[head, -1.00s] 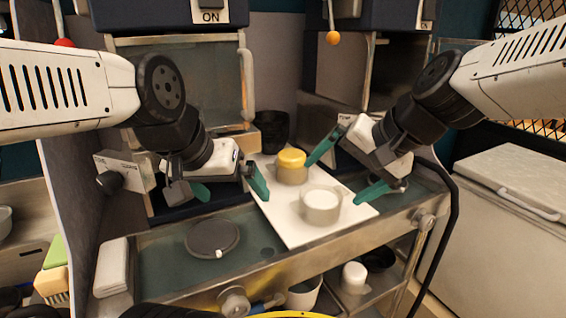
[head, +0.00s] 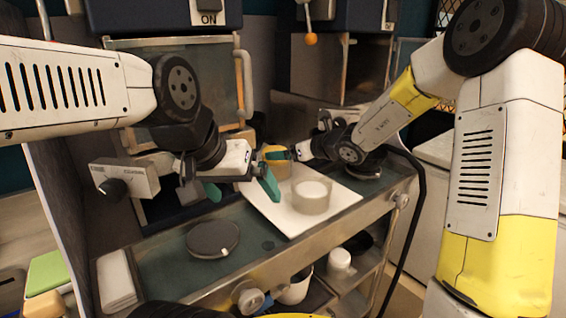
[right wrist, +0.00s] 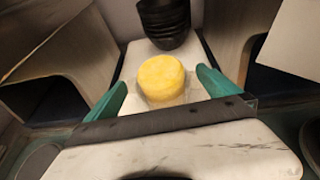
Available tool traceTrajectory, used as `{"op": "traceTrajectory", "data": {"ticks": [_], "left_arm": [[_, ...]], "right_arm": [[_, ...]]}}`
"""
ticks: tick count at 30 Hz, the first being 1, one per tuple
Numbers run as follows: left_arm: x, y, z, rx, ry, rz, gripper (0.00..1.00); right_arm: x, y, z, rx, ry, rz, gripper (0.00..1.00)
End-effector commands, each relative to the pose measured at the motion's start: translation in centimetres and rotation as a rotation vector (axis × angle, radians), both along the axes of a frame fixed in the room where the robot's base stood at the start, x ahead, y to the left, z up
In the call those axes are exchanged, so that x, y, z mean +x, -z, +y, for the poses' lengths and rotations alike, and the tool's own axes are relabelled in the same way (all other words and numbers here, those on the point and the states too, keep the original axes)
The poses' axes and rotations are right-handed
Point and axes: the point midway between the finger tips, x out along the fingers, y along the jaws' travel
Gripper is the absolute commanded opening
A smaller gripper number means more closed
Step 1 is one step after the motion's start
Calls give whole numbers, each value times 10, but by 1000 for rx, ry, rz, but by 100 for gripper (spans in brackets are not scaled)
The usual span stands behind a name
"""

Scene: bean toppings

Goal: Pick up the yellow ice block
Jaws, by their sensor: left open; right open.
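The yellow ice block (right wrist: 161,76) is a short round cylinder in a clear holder on the white board (head: 275,216). In the head view the yellow block (head: 273,149) is partly hidden by my right gripper. In the right wrist view my right gripper (right wrist: 163,92) is open, with one green finger on each side of the block and visible gaps between. A white round block (head: 311,190) in a similar clear holder sits nearer on the board. My left gripper (head: 239,188) is open and empty at the board's left edge.
A dark round disc (head: 212,238) lies on the counter at the left. Stacked black bowls (right wrist: 164,20) stand just beyond the yellow block. A metal machine (head: 175,85) rises behind the counter. White cups (head: 340,262) sit on the shelf below.

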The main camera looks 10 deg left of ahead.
Motion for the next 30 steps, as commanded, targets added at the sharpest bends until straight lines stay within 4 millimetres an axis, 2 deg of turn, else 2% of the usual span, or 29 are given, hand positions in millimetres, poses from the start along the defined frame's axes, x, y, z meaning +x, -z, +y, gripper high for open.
{"op": "traceTrajectory", "data": {"ticks": [13,23,30], "left_arm": [[0,0,0,0,0,0,100],[0,0,0,0,0,0,100],[0,0,0,0,0,0,100]], "right_arm": [[34,23,43,-3,-3,-2,100],[39,26,48,-4,-3,-3,100],[39,26,47,-4,-3,-3,53]]}}
